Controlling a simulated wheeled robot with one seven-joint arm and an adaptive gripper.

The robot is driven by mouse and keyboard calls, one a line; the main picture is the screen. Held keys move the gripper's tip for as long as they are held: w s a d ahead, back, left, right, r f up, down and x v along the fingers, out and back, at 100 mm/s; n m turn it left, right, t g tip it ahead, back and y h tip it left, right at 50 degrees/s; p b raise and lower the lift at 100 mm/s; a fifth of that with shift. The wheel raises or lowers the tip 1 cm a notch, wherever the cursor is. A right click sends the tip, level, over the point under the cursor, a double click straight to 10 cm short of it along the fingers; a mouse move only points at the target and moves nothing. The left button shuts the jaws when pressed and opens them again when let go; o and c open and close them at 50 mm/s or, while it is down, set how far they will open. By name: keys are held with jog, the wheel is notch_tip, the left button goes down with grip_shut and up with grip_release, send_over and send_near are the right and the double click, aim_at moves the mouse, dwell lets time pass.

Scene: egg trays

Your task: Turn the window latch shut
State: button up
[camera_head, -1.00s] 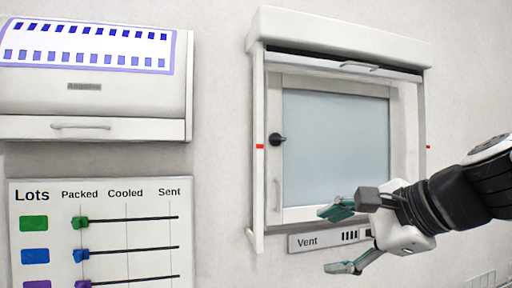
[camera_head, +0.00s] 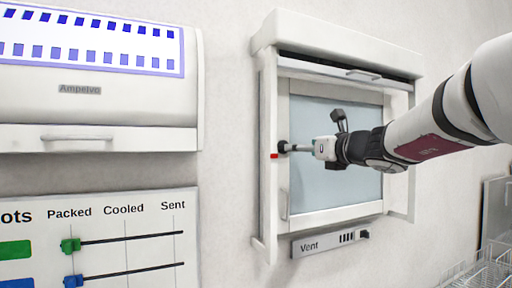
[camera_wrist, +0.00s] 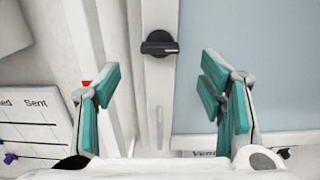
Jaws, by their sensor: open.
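The black window latch (camera_head: 282,147) sits on the left stile of the white window frame. In the wrist view the latch (camera_wrist: 160,46) is a round hub with a short handle lying roughly level and pointing left. The pale blue pane (camera_head: 325,190) is to its right. My gripper (camera_wrist: 160,78) is open, with teal finger pads on both sides and nothing between them. The latch appears just beyond the fingertips, centred between them. In the head view my gripper (camera_head: 296,148) reaches the latch from the right; whether it touches is unclear.
A roller-shutter housing (camera_head: 340,40) overhangs the window, with its side rail (camera_head: 267,190) left of the latch. A Vent panel (camera_head: 322,245) is below. A slider board (camera_head: 120,215) and a white cabinet (camera_head: 95,105) are on the left wall. A wire rack (camera_head: 480,268) stands lower right.

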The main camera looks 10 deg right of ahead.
jog(key=p+x, duration=0.1)
jog(key=x, duration=0.6)
jog(key=shift+w, duration=0.3)
jog(key=shift+a, duration=0.1)
jog(key=c, duration=1.2)
